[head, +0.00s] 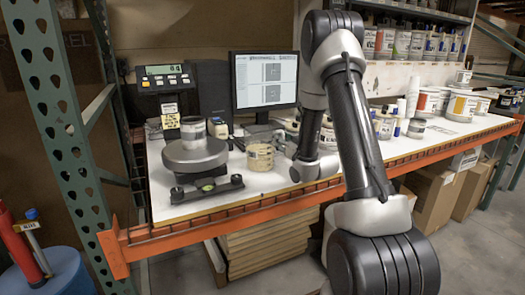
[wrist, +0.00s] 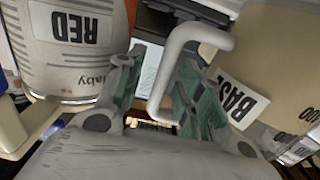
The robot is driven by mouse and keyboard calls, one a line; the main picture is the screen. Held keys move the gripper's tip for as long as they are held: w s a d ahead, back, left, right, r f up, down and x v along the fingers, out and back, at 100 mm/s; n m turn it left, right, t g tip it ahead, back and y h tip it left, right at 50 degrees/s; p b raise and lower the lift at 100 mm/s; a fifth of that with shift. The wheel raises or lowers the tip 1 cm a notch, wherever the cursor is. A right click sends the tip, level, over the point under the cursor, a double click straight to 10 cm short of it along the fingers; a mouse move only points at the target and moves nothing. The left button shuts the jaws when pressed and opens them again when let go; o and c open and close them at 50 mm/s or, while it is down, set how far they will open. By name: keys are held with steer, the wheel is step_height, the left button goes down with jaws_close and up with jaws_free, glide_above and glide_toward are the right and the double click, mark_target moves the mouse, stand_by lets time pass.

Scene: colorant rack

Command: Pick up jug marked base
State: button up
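The jug marked base (wrist: 265,50) is a beige container with a white, upside-down BASE label (wrist: 236,97), at the right of the wrist view. Its pale loop handle (wrist: 170,72) reaches left from its body. My gripper (wrist: 158,80) has green-padded fingers standing apart. The handle's long bar lies between them, and the right finger reaches into the loop. A gap shows between the left finger and the bar; contact on the right cannot be told. In the head view my arm hides the gripper, and I cannot pick out the jug.
A can marked RED (wrist: 72,50) stands close by my left finger. In the head view the workbench (head: 240,190) holds a scale (head: 195,150), a monitor (head: 265,80), a beige tub (head: 260,157) and several cans at right. An orange beam (head: 220,222) edges its front.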

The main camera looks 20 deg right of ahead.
jaws_close()
steer(key=shift+r, duration=0.15)
